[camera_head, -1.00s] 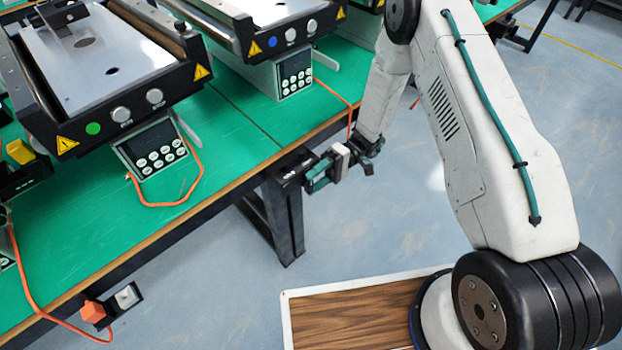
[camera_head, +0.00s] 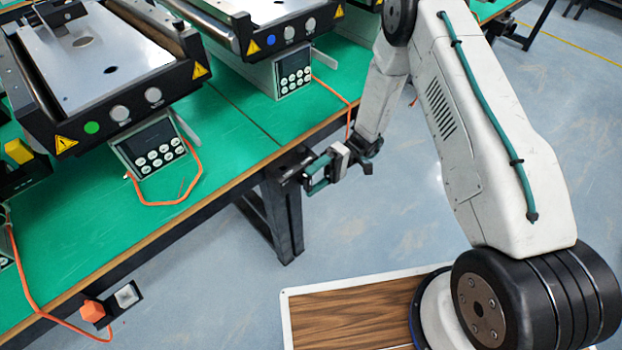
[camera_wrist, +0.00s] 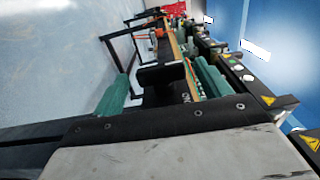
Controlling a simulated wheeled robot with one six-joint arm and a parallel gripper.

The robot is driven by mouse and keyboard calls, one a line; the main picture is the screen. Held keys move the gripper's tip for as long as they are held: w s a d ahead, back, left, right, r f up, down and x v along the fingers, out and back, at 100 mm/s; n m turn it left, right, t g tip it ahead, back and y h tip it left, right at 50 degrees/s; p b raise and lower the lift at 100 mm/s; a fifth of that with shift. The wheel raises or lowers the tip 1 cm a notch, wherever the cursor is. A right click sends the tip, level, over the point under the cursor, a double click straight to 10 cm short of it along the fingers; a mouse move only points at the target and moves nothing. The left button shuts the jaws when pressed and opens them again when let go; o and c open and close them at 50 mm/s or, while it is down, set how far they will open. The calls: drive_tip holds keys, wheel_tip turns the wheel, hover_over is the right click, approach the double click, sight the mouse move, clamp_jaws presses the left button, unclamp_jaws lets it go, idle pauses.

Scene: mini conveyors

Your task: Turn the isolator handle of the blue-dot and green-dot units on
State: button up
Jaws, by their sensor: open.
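The green-dot unit, a small conveyor with a green dot (camera_head: 91,128), stands on the table at the left. The blue-dot unit, with a blue dot (camera_head: 271,41), stands farther back. Each has a keypad box below its front; a pale grey lever-like piece (camera_head: 187,127) sticks out beside the green-dot box, and a similar piece (camera_head: 325,59) beside the blue-dot box. I cannot tell whether these are the isolator handles, or their setting. My gripper (camera_head: 314,176) is open and empty, beyond the table's front edge, apart from both units. Its teal fingers also show in the wrist view (camera_wrist: 160,82).
The green table (camera_head: 232,150) has a wooden front edge near my gripper. Orange cables (camera_head: 165,204) loop from the keypad boxes. A yellow block (camera_head: 18,151) sits at the left. An orange plug-like piece (camera_head: 93,311) is by the front edge.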

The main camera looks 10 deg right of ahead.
drive_tip(key=v, duration=0.7)
drive_tip(key=shift+w+d, duration=0.2)
drive_tip(key=shift+d, duration=0.1)
